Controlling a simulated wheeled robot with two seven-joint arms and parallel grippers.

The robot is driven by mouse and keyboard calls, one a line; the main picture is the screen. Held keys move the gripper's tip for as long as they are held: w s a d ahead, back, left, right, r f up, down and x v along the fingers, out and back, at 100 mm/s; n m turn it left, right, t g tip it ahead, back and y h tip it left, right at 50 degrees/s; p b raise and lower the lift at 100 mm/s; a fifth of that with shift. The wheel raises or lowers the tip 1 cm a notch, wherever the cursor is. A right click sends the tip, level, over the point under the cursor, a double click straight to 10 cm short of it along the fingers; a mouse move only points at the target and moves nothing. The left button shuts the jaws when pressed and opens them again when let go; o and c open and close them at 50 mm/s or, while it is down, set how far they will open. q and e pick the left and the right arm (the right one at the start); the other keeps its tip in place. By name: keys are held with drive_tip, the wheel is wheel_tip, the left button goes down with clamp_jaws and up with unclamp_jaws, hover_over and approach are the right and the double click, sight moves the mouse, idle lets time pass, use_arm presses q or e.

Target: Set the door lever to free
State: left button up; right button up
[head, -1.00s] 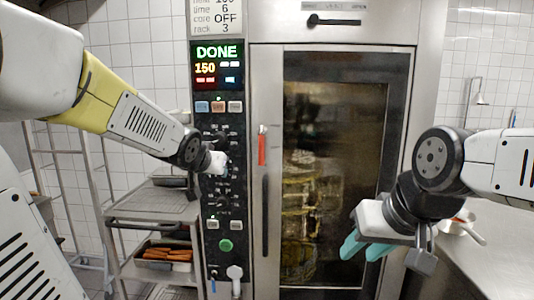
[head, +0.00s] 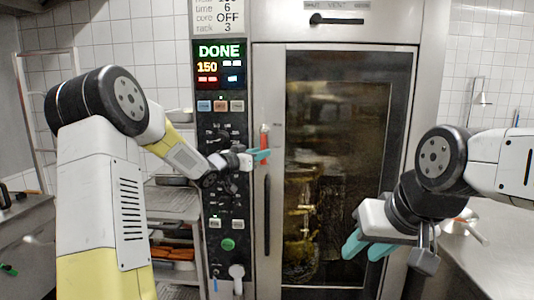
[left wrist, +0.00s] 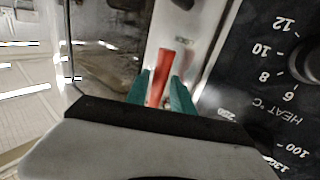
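The red door lever (head: 264,133) stands upright on the oven door's left edge in the head view. Its lower part is hidden by my left gripper (head: 262,155). In the left wrist view the red lever (left wrist: 160,78) lies between the two teal fingers of my left gripper (left wrist: 161,92). The fingers are apart, with a small gap beside the lever, so the gripper looks open around it. A small label, too blurred to read surely, is near the lever's end. My right gripper (head: 366,246) is open and empty in front of the door's lower right.
The oven door (head: 335,165) is shut, with a dark vertical handle (head: 266,215) below the lever. The control panel (head: 224,130) with its DONE display stands left of it. A rack with trays (head: 172,203) is further left. A counter (head: 480,255) with a bowl is at right.

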use_arm(q)
drive_tip(key=shift+x, duration=1.05)
drive_tip(key=shift+c, duration=0.4)
clamp_jaws()
idle(0.3)
